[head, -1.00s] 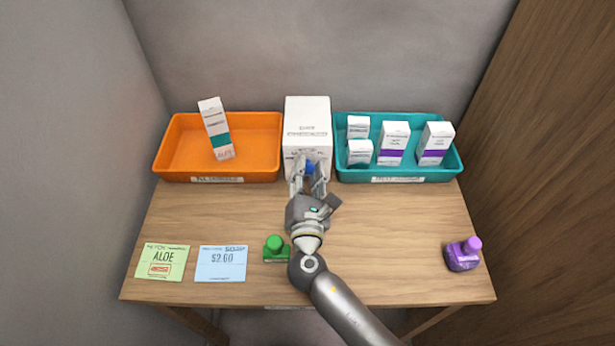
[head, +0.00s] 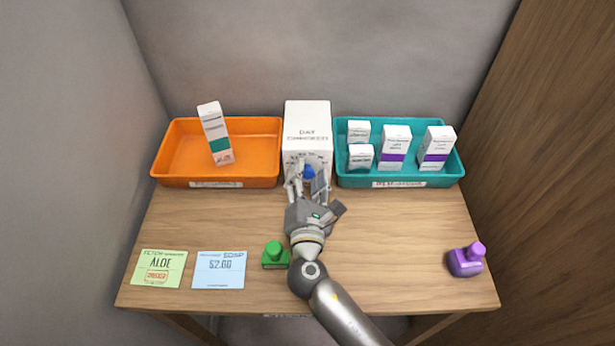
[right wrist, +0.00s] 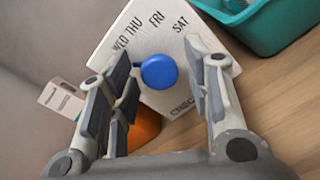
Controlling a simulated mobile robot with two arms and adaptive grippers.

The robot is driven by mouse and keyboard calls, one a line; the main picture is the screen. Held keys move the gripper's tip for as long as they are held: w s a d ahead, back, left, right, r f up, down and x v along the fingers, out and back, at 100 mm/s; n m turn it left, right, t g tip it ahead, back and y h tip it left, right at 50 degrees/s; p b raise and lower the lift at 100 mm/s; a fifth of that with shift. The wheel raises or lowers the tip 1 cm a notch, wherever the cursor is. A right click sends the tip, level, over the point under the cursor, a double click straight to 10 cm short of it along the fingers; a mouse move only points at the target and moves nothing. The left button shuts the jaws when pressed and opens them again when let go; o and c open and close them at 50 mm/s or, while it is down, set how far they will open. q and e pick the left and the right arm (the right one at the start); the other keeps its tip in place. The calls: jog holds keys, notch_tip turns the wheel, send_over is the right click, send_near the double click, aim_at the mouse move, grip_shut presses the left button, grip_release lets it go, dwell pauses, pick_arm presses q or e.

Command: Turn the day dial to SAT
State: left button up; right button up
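The white box marked DAY CHECKED (head: 307,118) stands upright at the back middle of the table, between two trays. Its blue round dial (head: 309,171) is on the front, partly hidden by my right gripper (head: 307,180). The right wrist view shows the dial (right wrist: 159,71) between the two open fingers, with a gap visible on its right side. Labels WED, THU, FRI and SAT show around it. A small dark mark shows at the dial's left edge in that view, near the WED and THU side; whether it is the pointer is unclear. My left gripper is out of view.
An orange tray (head: 172,182) with one carton (head: 213,130) is left of the box. A teal tray (head: 452,181) with several cartons is right. Green (head: 274,256) and purple (head: 466,261) stamp-like objects and two note cards stand or lie nearer the front. The table's right middle is clear.

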jog(key=shift+s, duration=0.1)
jog(key=s, duration=1.1)
jog(key=shift+s, duration=0.4)
